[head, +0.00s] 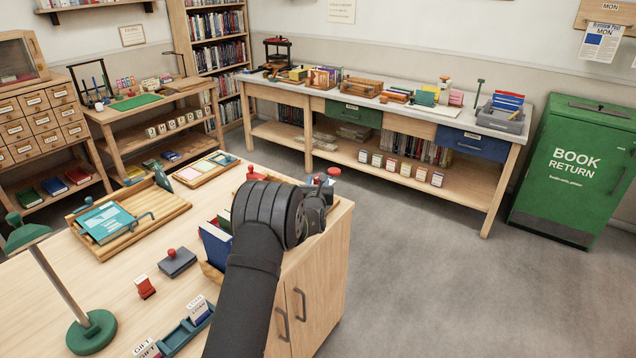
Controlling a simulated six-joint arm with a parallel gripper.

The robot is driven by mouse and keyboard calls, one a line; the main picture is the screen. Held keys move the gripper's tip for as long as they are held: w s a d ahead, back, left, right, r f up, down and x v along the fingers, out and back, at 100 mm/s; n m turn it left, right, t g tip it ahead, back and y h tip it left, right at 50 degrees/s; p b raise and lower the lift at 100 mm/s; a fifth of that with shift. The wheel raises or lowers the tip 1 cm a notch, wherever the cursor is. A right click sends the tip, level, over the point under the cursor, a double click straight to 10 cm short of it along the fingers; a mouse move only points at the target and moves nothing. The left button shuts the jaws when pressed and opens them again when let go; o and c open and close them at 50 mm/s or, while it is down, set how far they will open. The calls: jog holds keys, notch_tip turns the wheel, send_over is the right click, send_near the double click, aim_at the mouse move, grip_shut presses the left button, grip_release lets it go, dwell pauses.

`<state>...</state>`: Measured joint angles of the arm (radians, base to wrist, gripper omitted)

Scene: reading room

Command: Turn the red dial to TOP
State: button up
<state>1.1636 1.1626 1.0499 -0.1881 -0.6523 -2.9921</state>
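My arm reaches over the right end of the wooden desk (110,265), and its wrist covers part of the far right corner. My gripper (318,208) is at the far end of the arm. Its fingers are hidden, so I cannot see whether they are open or hold anything. A small red knob (334,172) shows just beyond the wrist on the right. Another red knob (252,172) shows just beyond it on the left. I cannot tell which of them, if either, is the red dial. No TOP mark is readable.
A wooden tray (178,207) with a teal book, a grey block with a red knob (177,261), a small red stamp (144,287) and a green lamp (90,330) stand left of my arm. Blue books (215,245) stand close beside it. Open floor lies right of the desk.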

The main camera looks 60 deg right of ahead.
jog(key=shift+o, duration=0.9)
jog(key=v, duration=0.7)
jog(key=shift+s+a, duration=0.15)
jog(key=shift+a, duration=0.1)
jog(key=shift+c, duration=0.2)
